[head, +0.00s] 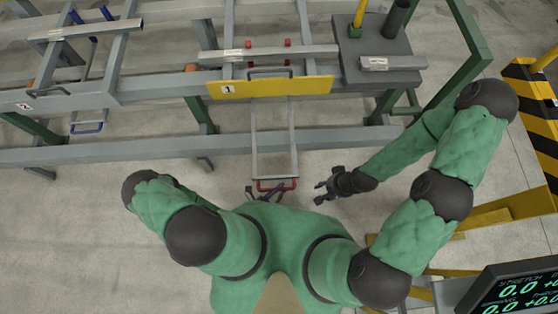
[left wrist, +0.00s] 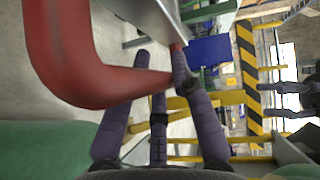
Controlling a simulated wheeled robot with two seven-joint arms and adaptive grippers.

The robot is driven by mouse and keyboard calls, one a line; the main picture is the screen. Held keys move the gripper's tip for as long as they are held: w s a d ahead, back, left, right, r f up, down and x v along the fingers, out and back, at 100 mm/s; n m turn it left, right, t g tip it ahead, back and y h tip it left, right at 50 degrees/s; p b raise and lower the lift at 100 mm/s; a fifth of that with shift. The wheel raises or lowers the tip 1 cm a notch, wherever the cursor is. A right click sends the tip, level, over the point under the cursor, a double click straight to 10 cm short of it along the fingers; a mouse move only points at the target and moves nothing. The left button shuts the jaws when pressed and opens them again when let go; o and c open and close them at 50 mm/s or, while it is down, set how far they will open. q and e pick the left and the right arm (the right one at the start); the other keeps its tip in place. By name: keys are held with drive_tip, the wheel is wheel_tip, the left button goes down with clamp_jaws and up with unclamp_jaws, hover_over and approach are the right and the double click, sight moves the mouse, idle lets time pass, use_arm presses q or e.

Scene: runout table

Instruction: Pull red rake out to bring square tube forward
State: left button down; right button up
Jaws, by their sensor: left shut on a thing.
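The red rake's handle (head: 277,185) is a red U-shaped grip at the front end of two grey rods that run back under the yellow board marked 1. My left gripper (head: 262,190) is at this handle, shut on it; the thick red bar (left wrist: 120,85) crosses between its fingers in the left wrist view. The grey square tube (head: 265,53) with a small label lies crosswise on the rails behind the board. Small red uprights (head: 288,43) show by the tube. My right gripper (head: 328,190) is open and empty, right of the handle.
The yellow board (head: 270,88) and a long grey front beam (head: 210,146) cross ahead of me. A second lane with a blue handle (head: 88,127) is at left. A dark block (head: 385,45) carries another labelled bar. A yellow-black striped barrier (head: 535,105) and a display (head: 510,290) stand at right.

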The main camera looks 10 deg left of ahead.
use_arm(q)
drive_tip(key=shift+s+d, duration=0.15)
drive_tip(key=shift+s, duration=0.1)
drive_tip(key=c, duration=1.3)
unclamp_jaws()
drive_tip(key=shift+o, duration=1.3)
drive_tip(key=shift+s, duration=0.1)
drive_tip(key=shift+a, duration=0.2)
drive_tip(key=v, duration=1.2)
drive_tip(key=shift+d, duration=0.15)
